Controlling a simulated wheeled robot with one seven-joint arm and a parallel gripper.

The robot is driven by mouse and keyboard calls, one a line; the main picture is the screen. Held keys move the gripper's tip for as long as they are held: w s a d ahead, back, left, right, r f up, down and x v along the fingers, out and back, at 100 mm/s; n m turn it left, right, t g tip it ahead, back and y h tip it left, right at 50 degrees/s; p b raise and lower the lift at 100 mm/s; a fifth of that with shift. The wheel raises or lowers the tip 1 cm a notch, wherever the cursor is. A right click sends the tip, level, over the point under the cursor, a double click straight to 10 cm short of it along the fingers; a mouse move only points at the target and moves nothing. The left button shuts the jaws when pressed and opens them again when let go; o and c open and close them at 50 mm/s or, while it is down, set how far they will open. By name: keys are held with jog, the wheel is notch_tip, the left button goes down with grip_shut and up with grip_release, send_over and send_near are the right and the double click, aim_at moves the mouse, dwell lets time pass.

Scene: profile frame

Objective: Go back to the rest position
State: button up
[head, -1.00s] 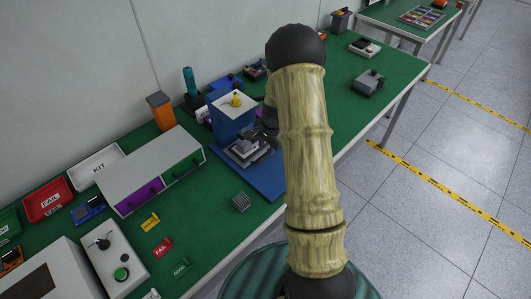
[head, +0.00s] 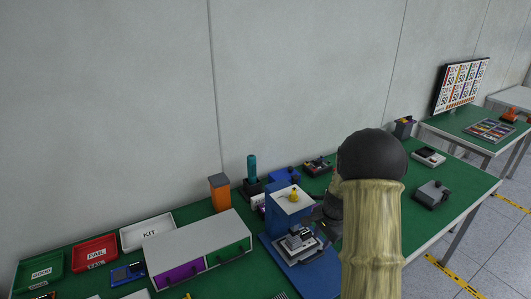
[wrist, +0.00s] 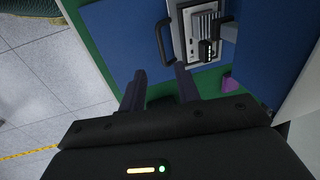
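My gripper (wrist: 158,86) shows in the wrist view with its two dark fingers spread apart and nothing between them. It is above the front edge of a blue base plate (wrist: 122,38), beside the dark handle of a grey device (wrist: 198,40). In the head view my arm rises at right of centre and hides most of my gripper. The blue fixture (head: 286,226), with a yellow knob on top, stands just left of my arm, and the grey device (head: 299,241) sits at its front.
The green table (head: 398,205) holds a white drawer unit (head: 195,240), an orange bin (head: 219,195), red (head: 95,252), green (head: 40,270) and white (head: 147,231) trays, and a grey box (head: 432,194). A wall stands behind. Tiled floor is at the right.

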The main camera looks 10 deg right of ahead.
jog(key=s+a+r+n, duration=0.5)
jog(key=s+a+n, duration=0.2)
jog(key=s, duration=0.2)
jog(key=s+a+r+n, duration=0.5)
jog(key=s+a+n, duration=0.1)
jog(key=s, duration=0.4)
jog(key=shift+s+a+n+t+h, duration=0.3)
jog(key=shift+a+n+t, duration=0.1)
jog(key=shift+a, duration=0.1)
